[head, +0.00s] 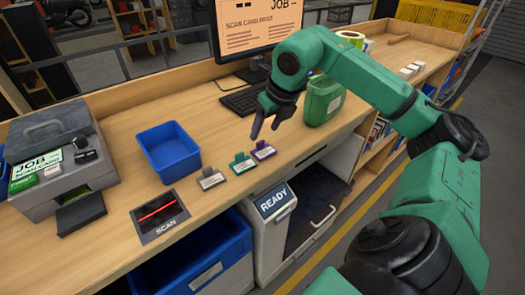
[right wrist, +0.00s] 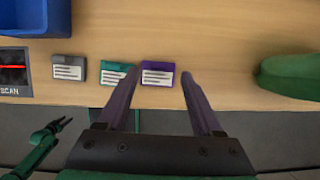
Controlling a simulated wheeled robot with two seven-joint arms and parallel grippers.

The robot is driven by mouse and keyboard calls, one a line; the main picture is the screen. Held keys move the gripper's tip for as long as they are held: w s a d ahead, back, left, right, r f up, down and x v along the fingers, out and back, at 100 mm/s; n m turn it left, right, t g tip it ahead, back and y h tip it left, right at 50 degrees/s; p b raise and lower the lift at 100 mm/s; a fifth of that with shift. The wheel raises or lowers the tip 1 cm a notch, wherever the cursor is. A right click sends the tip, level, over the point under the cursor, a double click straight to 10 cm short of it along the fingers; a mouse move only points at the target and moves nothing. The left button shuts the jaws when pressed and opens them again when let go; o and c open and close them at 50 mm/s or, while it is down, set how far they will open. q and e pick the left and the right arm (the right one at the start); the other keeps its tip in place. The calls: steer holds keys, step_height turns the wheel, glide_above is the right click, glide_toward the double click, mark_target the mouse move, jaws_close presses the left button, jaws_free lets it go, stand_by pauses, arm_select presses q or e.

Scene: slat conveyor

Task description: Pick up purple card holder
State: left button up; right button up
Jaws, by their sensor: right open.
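The purple card holder (head: 263,151) stands on the wooden bench near its front edge, right of the teal holder (head: 242,164) and the grey holder (head: 211,179). My right gripper (head: 265,127) is open and empty, above and just behind the purple holder in the head view. In the right wrist view, the purple holder (right wrist: 158,74) with its white label lies between the fingertips (right wrist: 159,74), apart from them. The left finger there overlaps the edge of the teal holder (right wrist: 114,74). My left gripper (right wrist: 62,122) shows small at the lower left of that view, its fingers apart.
A green canister (head: 323,100) stands close right of my right gripper. A blue bin (head: 167,148), scan pad (head: 157,215) and card machine (head: 55,165) are to the left. A keyboard (head: 244,100) and monitor (head: 258,35) stand behind. The READY unit (head: 273,203) is below the bench edge.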

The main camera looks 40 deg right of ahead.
mark_target(261, 141)
steer(key=x, duration=0.5)
steer(key=shift+s+a+f+p, duration=0.15)
steer(key=shift+s+p, duration=0.05)
steer(key=shift+p, duration=0.15)
steer(key=shift+w+f, duration=0.1)
steer(key=shift+f, duration=0.05)
jaws_close()
arm_select(q)
steer(key=shift+w+d+r, duration=0.1)
steer(key=shift+w+r, duration=0.3)
steer(key=shift+w, duration=0.45)
